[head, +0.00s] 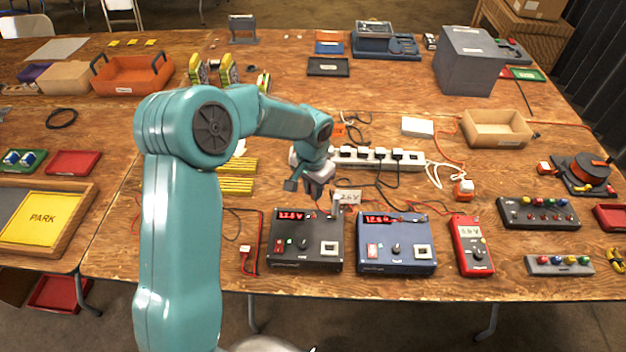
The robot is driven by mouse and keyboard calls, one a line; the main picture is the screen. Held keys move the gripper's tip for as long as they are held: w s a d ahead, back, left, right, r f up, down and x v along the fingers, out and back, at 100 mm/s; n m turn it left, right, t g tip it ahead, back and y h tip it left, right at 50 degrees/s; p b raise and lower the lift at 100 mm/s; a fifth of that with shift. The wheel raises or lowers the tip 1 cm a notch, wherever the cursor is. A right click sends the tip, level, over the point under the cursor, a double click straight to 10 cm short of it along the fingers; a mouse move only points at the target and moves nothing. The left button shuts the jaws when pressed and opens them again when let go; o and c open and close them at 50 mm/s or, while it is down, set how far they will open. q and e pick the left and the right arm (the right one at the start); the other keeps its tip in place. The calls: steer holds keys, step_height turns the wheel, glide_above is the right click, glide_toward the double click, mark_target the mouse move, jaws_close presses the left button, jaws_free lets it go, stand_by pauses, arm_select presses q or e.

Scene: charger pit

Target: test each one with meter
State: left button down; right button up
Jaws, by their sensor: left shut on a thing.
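My left gripper (316,190) points down at mid-table, just behind the black power unit. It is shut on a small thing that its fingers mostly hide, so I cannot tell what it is. The black unit (306,252) and the blue unit (396,254) stand side by side with lit red displays. A red handheld meter (470,243) with a pale screen lies to their right. My right gripper is not in view.
A white power strip (378,158) with plugs and loose cables lies behind the units. Yellow-striped bars (237,176) lie left of the gripper. A black button box (538,213) and a cardboard tray (496,129) are on the right.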

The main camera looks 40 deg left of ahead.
mark_target(314, 213)
arm_select(q)
steer(key=shift+w+f+b, duration=0.15)
steer(key=shift+f+b, duration=0.35)
steer(key=shift+f, duration=0.3)
step_height(314, 213, down, 5)
steer(key=b, duration=0.3)
steer(key=shift+r, duration=0.15)
steer(key=shift+r, duration=0.1)
steer(key=shift+b, duration=0.55)
stand_by(0.6)
steer(key=shift+f+b, duration=0.95)
steer(key=shift+b, duration=0.05)
stand_by(1.2)
steer(key=c, duration=0.7)
jaws_free()
